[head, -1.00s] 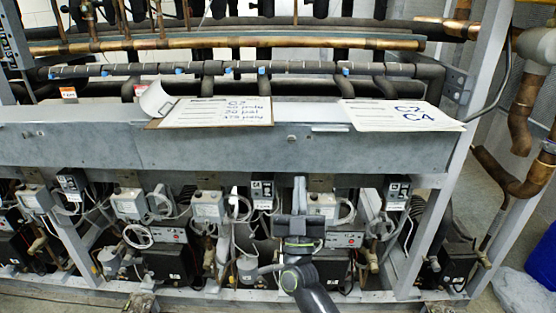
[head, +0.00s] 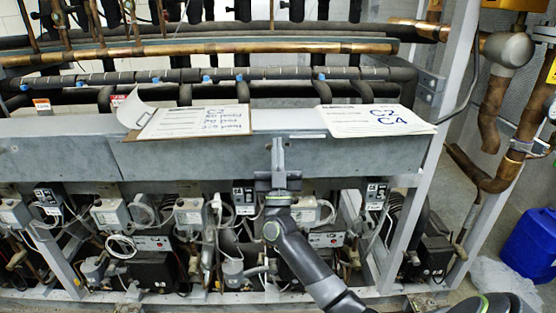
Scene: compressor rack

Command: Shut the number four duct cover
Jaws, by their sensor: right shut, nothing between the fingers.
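A long grey metal duct (head: 215,160) runs across the rack above the compressors. A seam splits its front face near the left. Its pale top (head: 285,119) shows between two sheets of paper. I see no number four on it, and I cannot tell which part is the cover or how far it stands open. My right gripper (head: 278,146) is shut and empty, pointing up in front of the duct's face, with its tips just below the top edge. I cannot tell whether it touches the duct. My left gripper is not in view.
Copper and black pipes (head: 230,75) run behind. A grey upright (head: 432,165) stands at the right, with a blue container (head: 530,243) on the floor beyond.

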